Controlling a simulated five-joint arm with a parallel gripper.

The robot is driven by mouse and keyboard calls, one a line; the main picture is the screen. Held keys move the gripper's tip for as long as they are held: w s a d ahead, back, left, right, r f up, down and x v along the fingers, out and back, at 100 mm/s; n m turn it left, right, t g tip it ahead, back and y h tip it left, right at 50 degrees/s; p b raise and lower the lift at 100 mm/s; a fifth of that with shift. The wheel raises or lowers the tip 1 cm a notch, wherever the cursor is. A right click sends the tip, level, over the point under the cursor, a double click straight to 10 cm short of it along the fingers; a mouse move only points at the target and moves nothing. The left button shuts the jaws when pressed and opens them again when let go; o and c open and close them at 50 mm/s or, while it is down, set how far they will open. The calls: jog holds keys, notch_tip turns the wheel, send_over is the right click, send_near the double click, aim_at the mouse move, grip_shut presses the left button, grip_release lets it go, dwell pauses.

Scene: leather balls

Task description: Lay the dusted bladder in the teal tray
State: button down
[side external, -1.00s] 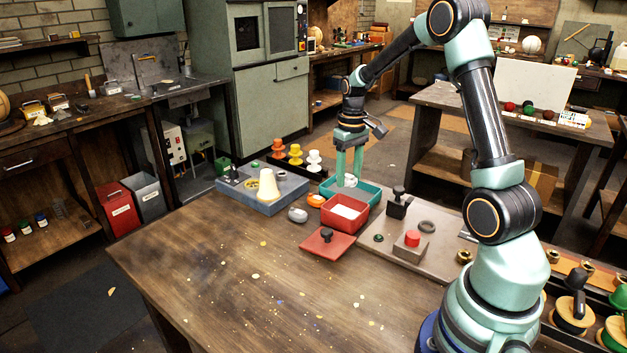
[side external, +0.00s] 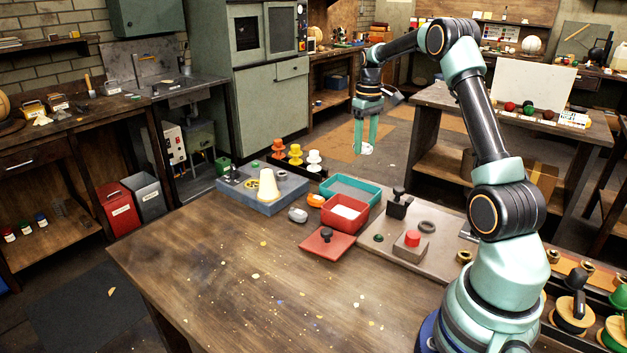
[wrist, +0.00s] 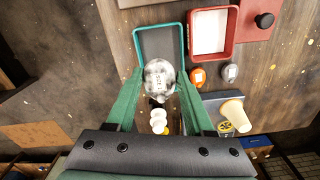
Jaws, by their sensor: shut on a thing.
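My gripper (side external: 366,148) is shut on a pale, dusty ball, the dusted bladder (side external: 366,149), held at its fingertips in the air. The teal tray (side external: 348,187) lies at the far edge of the bench, below the gripper in the side view, and looks empty. In the wrist view the tray (wrist: 158,42) is ahead of the fingertips, and the bladder overlaps its near end.
A red tray of white powder (side external: 345,212) stands beside the teal tray. An orange ball (side external: 315,200) and a grey ball (side external: 298,215) lie to its left. A blue-grey tray (side external: 240,197) holds a cream cone (side external: 268,187). A red lid (side external: 326,245) lies in front.

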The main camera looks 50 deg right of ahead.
aim_at(360, 198)
notch_tip(360, 198, down, 15)
jog(key=shift+r, duration=0.2)
dwell(0.3)
jog(key=c, duration=0.6)
grip_release()
jog(key=shift+f, duration=0.15)
jog(key=shift+o, duration=0.2)
